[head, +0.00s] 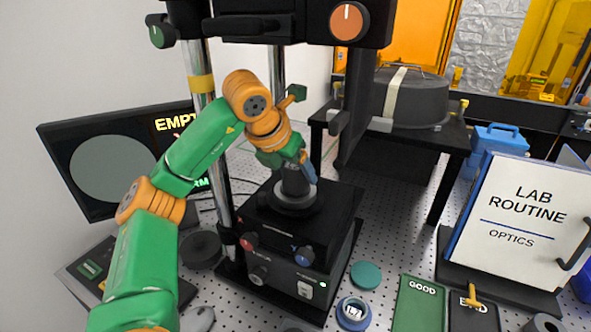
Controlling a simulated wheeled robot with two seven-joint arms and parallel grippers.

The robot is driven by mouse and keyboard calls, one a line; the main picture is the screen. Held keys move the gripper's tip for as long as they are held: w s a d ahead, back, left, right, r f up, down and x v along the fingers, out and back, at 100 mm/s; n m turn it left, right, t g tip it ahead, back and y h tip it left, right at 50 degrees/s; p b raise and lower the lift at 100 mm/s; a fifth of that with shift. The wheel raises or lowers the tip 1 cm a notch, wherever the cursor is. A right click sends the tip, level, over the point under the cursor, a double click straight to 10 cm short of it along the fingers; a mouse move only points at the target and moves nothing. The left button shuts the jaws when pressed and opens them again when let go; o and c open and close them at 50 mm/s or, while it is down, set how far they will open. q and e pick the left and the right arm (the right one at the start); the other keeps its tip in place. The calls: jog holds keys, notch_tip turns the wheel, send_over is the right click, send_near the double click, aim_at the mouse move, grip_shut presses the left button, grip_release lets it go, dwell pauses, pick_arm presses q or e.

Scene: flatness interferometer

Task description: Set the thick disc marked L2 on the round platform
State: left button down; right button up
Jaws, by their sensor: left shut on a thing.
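My left gripper (304,172) reaches down over the round platform (295,200), a grey disc on top of the black instrument box. It is shut on a dark round piece (293,183), which is just above or touching the platform; I cannot tell which. The gripper partly hides this piece, and no L2 mark can be read on it. A blue round piece with a pale label (352,313) is on the perforated table at the front; its mark is too small to read surely. My right gripper is not in view.
Metal columns (196,75) and a black overhead housing (290,20) surround the platform. A monitor (115,160) is at the left. A teal disc (366,274), a green GOOD tray (422,303) and a LAB ROUTINE board (522,215) are at the right.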

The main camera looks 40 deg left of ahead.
aim_at(290, 167)
pick_arm(q)
jog(key=shift+a, duration=0.1)
jog(key=shift+f, duration=0.25)
grip_release()
jog(key=shift+r, duration=0.1)
jog(key=shift+s+r, duration=0.1)
jog(key=shift+r, duration=0.25)
jog(key=v, duration=0.5)
jog(key=shift+s, duration=0.35)
jog(key=s, duration=0.3)
jog(key=s+d, duration=0.1)
jog(key=s, duration=0.3)
jog(key=s+d+p, duration=0.1)
jog(key=s, duration=0.3)
jog(key=shift+s+d+f, duration=0.1)
jog(key=shift+d+f, duration=0.05)
jog(key=shift+f, duration=0.05)
